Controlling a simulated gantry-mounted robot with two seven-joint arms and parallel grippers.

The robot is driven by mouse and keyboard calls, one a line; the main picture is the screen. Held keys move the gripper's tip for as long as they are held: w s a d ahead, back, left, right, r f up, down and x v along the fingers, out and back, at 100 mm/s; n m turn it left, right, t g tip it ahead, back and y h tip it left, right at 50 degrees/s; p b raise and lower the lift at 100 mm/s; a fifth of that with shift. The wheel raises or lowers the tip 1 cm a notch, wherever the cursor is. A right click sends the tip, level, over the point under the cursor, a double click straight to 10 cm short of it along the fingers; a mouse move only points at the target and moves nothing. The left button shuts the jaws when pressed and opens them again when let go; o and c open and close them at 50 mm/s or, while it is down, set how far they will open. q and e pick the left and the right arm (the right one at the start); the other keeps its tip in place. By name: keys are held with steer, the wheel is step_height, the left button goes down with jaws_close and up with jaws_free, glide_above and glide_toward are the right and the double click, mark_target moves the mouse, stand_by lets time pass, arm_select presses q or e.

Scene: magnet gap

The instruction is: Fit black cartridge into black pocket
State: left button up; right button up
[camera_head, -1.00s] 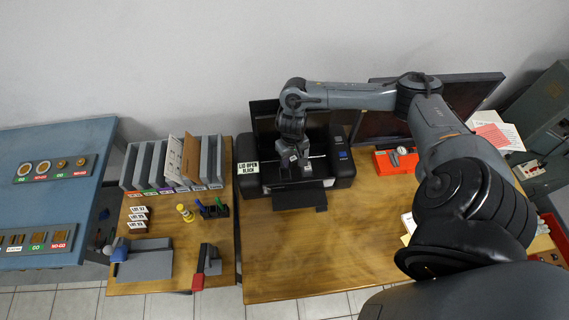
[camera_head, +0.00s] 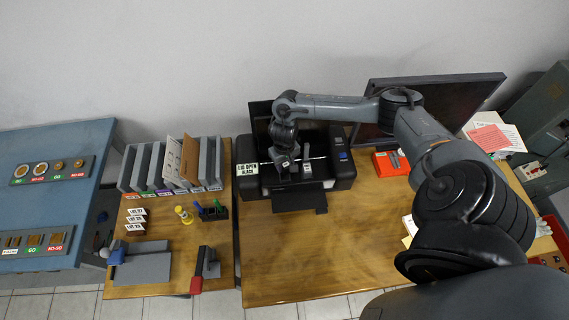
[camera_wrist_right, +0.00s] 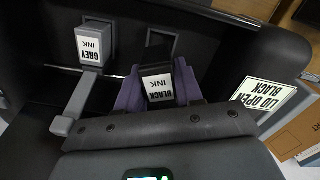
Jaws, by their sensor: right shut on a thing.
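The black cartridge (camera_wrist_right: 158,86), labelled BLACK INK, is held between the fingers of my right gripper (camera_wrist_right: 160,92) in the right wrist view. The gripper is shut on it. In the head view the right gripper (camera_head: 283,164) reaches down into the left part of the open black printer (camera_head: 340,172). A dark rectangular pocket (camera_wrist_right: 163,43) shows just beyond the cartridge in the wrist view. The cartridge's lower end is hidden, so I cannot tell whether it is inside the pocket. My left gripper is not in view.
A cartridge labelled GREY INK (camera_wrist_right: 96,43) stands beside the black one, with a grey lever (camera_wrist_right: 78,103) in front. A LID OPEN BLACK sign (camera_head: 247,169) is on the printer's left. A monitor (camera_head: 432,105) stands right of it. The wooden table in front (camera_head: 310,255) is mostly clear.

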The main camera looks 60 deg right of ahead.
steer(key=shift+f, duration=0.15)
steer(key=shift+f, duration=0.45)
steer(key=o, duration=1)
steer(key=shift+r, duration=0.1)
